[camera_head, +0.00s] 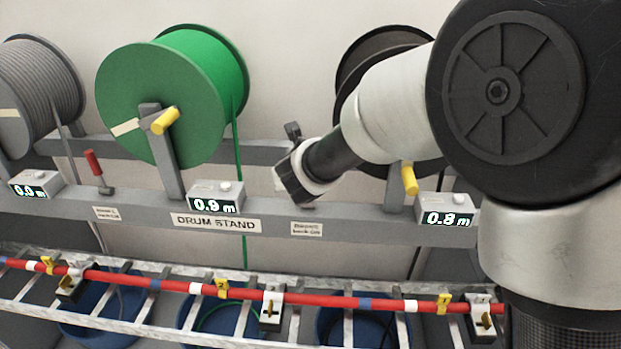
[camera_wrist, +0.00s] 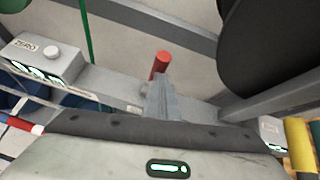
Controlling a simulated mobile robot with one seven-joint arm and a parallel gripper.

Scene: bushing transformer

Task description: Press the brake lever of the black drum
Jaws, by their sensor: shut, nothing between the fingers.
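The black drum (camera_head: 382,45) stands at the back, partly hidden behind my arm in the head view. Its dark flank (camera_wrist: 275,45) fills the upper right of the wrist view. A brake lever with a red handle (camera_wrist: 160,64) stands up from the grey stand beside this drum. In the head view this lever is hidden by my gripper (camera_head: 281,180). My gripper's fingers (camera_wrist: 163,92) are shut and empty, and overlap the lower part of the lever in the wrist view. I cannot tell whether they touch it.
A green drum (camera_head: 140,95) and a grey drum (camera_head: 35,90) stand to the left. Another red lever (camera_head: 93,162) is near the green drum. Meter boxes (camera_head: 215,195) and yellow handles (camera_head: 409,179) line the stand. A red cable (camera_head: 330,300) runs along the front.

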